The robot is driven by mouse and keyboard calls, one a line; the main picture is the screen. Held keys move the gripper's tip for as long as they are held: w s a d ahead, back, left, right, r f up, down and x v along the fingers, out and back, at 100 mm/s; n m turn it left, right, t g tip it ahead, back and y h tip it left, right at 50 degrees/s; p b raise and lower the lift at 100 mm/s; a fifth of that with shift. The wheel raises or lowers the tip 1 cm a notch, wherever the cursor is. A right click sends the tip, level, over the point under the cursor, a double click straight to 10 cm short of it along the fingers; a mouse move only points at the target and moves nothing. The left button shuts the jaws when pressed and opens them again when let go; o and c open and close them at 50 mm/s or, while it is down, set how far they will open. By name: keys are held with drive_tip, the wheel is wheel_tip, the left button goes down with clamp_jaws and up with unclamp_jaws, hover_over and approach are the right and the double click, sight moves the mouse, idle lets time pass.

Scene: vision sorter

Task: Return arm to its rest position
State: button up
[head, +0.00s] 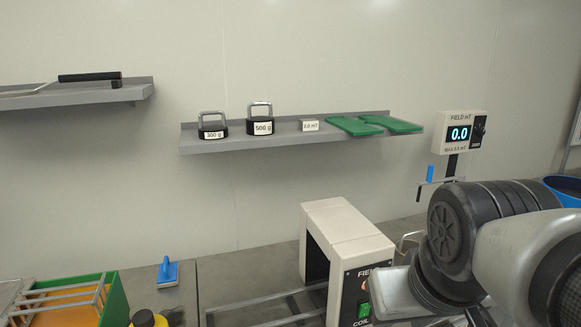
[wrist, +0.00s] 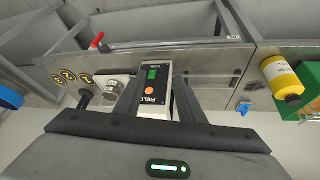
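My arm shows at the right of the head view, bent over the bench beside the white field coil housing (head: 345,228). My gripper is not clearly visible there. In the wrist view my gripper (wrist: 158,84) has its two dark fingers apart, with no object held between them. Beyond the fingers, that view shows the coil housing (wrist: 153,105) with its green switch and orange knob. I cannot tell the exact distance from the fingers to it.
A wall shelf (head: 290,138) holds a 300 g weight (head: 212,127), a 500 g weight (head: 261,122) and green plates (head: 375,124). A field meter (head: 459,132) reads 0.0. A green bin (head: 114,302) and blue-handled block (head: 168,272) sit at left. A yellow bottle (wrist: 283,78) shows in the wrist view.

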wheel_tip(320, 180, up, 14)
drive_tip(key=a+p, duration=0.1)
drive_tip(key=p, duration=1.4)
drive_tip(key=shift+s+f, duration=0.25)
drive_tip(key=shift+s, duration=0.2)
idle(1.1)
